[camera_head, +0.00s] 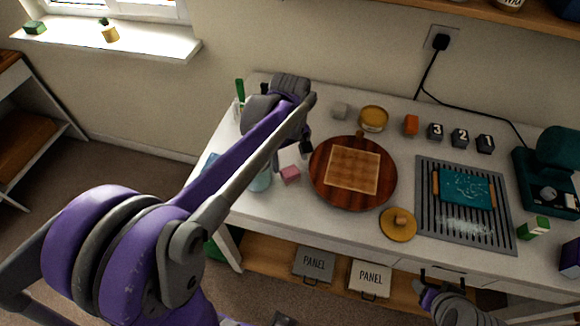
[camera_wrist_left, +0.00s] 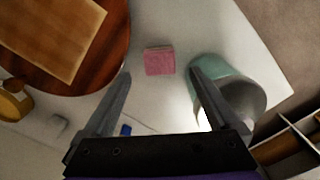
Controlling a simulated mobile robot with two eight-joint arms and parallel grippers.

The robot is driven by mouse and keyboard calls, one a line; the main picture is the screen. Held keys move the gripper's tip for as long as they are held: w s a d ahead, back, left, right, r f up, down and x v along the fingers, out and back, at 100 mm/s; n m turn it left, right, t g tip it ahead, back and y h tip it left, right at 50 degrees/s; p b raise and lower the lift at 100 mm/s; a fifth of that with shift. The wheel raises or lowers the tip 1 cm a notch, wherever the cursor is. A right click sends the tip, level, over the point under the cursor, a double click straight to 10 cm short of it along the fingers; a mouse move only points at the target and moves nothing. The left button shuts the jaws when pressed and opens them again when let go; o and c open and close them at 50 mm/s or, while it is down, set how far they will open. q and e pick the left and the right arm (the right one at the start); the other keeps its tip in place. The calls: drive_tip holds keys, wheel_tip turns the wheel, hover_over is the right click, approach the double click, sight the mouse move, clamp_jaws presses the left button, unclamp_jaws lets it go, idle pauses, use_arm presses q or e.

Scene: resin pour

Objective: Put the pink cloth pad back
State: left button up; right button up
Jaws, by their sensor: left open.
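The pink cloth pad (camera_head: 290,175) is a small pink block lying on the white bench, left of the round brown board (camera_head: 320,192). In the left wrist view the pad (camera_wrist_left: 160,60) lies beyond and between my two fingertips. My left gripper (camera_head: 292,152) is open and empty, above the bench near the pad; an arm link hides part of it in the head view. My right gripper (camera_head: 442,280) is at the bench's front edge, away from the pad; its jaw opening is unclear.
A pale teal cup (camera_wrist_left: 213,68) stands close to the pad, beside one left finger. A square tan panel (camera_head: 352,170) lies on the round board. A round yellow lid (camera_head: 397,224), a grey ribbed mat (camera_head: 425,180) and numbered dark blocks (camera_head: 460,138) are farther right.

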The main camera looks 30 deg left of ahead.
sight(290, 171)
use_arm(q)
wheel_tip(290, 171, up, 5)
drive_tip(key=s+d+f+m+t, duration=0.2)
drive_tip(key=s+d+f+m, duration=0.1)
drive_tip(key=s+m, duration=0.3)
drive_tip(key=s+d+f+m+t, duration=0.3)
drive_tip(key=s+f+m, duration=0.1)
drive_tip(key=s, duration=0.4)
drive_tip(key=shift+s+d+m+t, duration=0.15)
drive_tip(key=shift+d+m+t, duration=0.2)
drive_tip(key=shift+m, duration=0.55)
